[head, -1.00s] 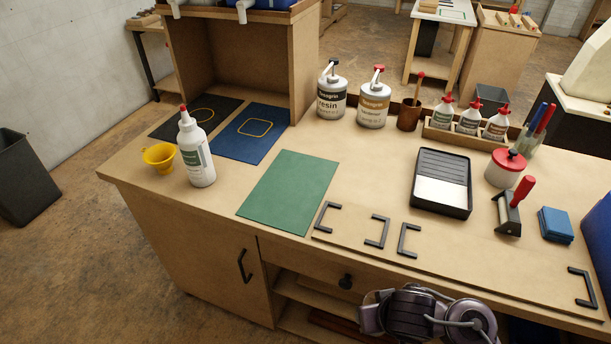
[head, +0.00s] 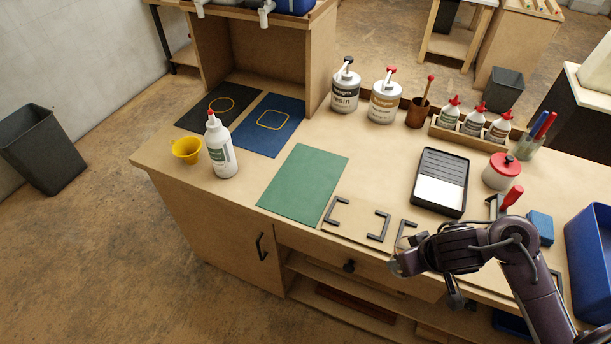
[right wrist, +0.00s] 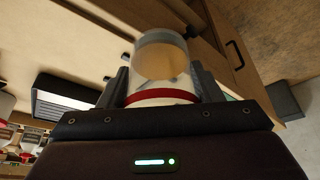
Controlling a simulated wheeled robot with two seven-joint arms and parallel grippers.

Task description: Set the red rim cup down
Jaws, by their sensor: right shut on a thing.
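The red rim cup (right wrist: 162,97) shows in the right wrist view as a clear cup with a red band on the side nearest my gripper. My right gripper (right wrist: 162,85) is shut on it, with one dark finger on each side. In the head view my right gripper (head: 402,268) is over the front edge of the bench, near the black corner brackets. I cannot make out the cup in the head view. My left gripper is not in view.
A black paint tray (head: 440,157) lies right of centre.

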